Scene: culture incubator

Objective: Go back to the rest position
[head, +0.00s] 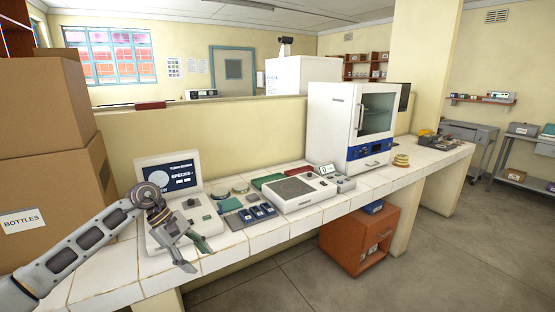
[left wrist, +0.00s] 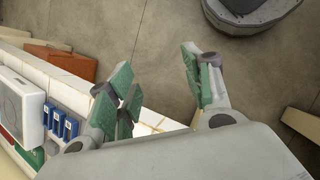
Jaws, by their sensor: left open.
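My left gripper (head: 193,254) is open and empty in the head view, in front of the white tiled bench near its front edge. In the left wrist view its two green-padded fingers (left wrist: 160,88) are spread apart, with the bench edge and grey floor behind them and nothing between them. The culture incubator (head: 350,125), a white cabinet with a blue lower panel and a glass door that looks shut, stands further right on the bench, well away from the gripper. My right gripper is not in view.
A white instrument with a screen (head: 170,178) stands just behind the left gripper. A blue-slotted rack (head: 250,214) and a flat white device (head: 294,190) sit to its right. Large cardboard boxes (head: 45,110) are at left. An orange cabinet (head: 358,240) stands under the bench. The floor (head: 440,265) in front is clear.

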